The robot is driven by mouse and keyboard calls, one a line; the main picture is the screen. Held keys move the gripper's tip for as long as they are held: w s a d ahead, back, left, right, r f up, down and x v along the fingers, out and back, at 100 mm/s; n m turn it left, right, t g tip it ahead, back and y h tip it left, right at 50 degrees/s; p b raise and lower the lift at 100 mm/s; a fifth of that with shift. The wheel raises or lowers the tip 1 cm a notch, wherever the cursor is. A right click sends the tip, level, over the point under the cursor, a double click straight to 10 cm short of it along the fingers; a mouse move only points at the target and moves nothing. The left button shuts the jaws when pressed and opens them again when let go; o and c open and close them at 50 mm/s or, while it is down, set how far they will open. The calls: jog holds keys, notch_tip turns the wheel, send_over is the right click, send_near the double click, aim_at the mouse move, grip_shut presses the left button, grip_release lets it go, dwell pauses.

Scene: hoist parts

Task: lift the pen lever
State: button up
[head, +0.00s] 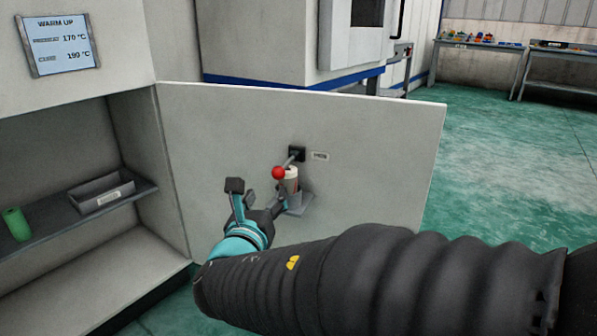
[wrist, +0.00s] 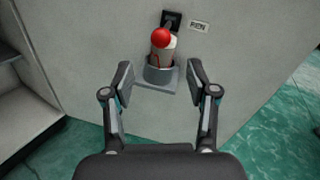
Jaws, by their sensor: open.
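The pen lever has a red ball knob (head: 278,172) on a short grey rod, coming from a black mount (head: 297,153) on the open cabinet door. The knob also shows in the wrist view (wrist: 160,38), in front of the mount and tilted down. A small label (wrist: 199,26) to the right of the mount seems to read "PEN". My gripper (wrist: 160,82) is open and empty, its fingers spread to either side below the knob. The knob lies beyond the fingertips in the wrist view, and I see no contact.
A grey holder (wrist: 160,73) with a pale cylinder sits on the door just below the knob. The door panel (head: 380,140) stands open.

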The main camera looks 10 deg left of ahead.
aim_at(277, 175)
jog(key=w, duration=1.1)
jog(key=shift+w+a+b, duration=0.1)
jog(key=shift+a+b, duration=0.2)
jog(key=shift+a, duration=0.1)
grip_shut()
